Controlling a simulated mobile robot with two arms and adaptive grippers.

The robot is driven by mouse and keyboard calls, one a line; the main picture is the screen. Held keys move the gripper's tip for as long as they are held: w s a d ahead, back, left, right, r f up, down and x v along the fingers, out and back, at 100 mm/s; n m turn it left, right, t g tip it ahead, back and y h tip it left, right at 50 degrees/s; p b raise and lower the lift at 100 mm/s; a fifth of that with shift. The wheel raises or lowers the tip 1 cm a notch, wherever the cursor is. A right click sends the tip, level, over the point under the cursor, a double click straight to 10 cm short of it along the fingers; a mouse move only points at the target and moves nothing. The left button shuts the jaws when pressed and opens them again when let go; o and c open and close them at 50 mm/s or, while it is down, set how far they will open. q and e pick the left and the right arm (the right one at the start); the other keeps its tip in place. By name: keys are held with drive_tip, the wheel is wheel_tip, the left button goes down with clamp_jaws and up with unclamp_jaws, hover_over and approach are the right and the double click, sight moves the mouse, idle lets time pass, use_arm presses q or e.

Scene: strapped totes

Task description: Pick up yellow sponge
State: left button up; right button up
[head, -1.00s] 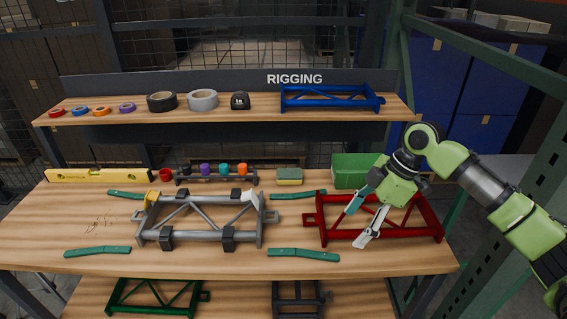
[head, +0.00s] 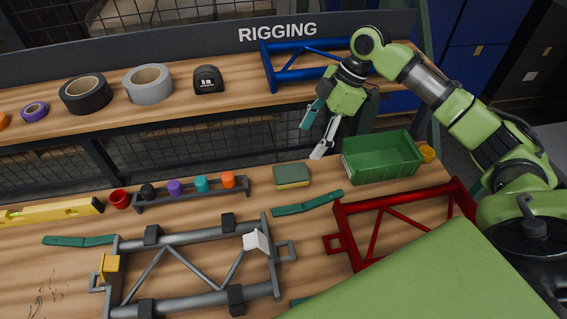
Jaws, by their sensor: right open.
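The yellow sponge (head: 292,177) lies flat at the back of the workbench, with a dark green top layer and a yellow lower edge. It sits between the rack of coloured knobs and the green bin. My right gripper (head: 313,142) is open and empty, above and slightly right of the sponge, in front of the upper shelf. Its fingers point down and to the left, clear of the sponge. My left gripper is not in view.
A green bin (head: 383,159) stands right of the sponge. A teal strap piece (head: 307,203) lies just in front of it. A red frame (head: 345,232) and a grey frame (head: 190,299) occupy the front. The upper shelf (head: 237,91) overhangs behind, holding tapes and a blue frame (head: 271,66).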

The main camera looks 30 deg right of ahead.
hover_over(292, 173)
drive_tip(key=d, duration=0.2)
wheel_tip(292, 173, down, 7)
drive_tip(key=shift+w+f+p, duration=0.1)
drive_tip(key=shift+f+p, duration=0.05)
drive_tip(key=shift+p, duration=0.3)
drive_tip(key=p+x, duration=0.1)
drive_tip(key=x, duration=0.3)
drive_tip(key=shift+a+f, duration=0.2)
drive_tip(key=shift+f, duration=0.1)
drive_tip(key=shift+a+f, duration=0.1)
drive_tip(key=shift+f, duration=0.3)
drive_tip(key=shift+f+p, duration=0.2)
drive_tip(key=shift+p, duration=0.15)
drive_tip(key=shift+s, duration=0.2)
drive_tip(key=c, duration=0.8)
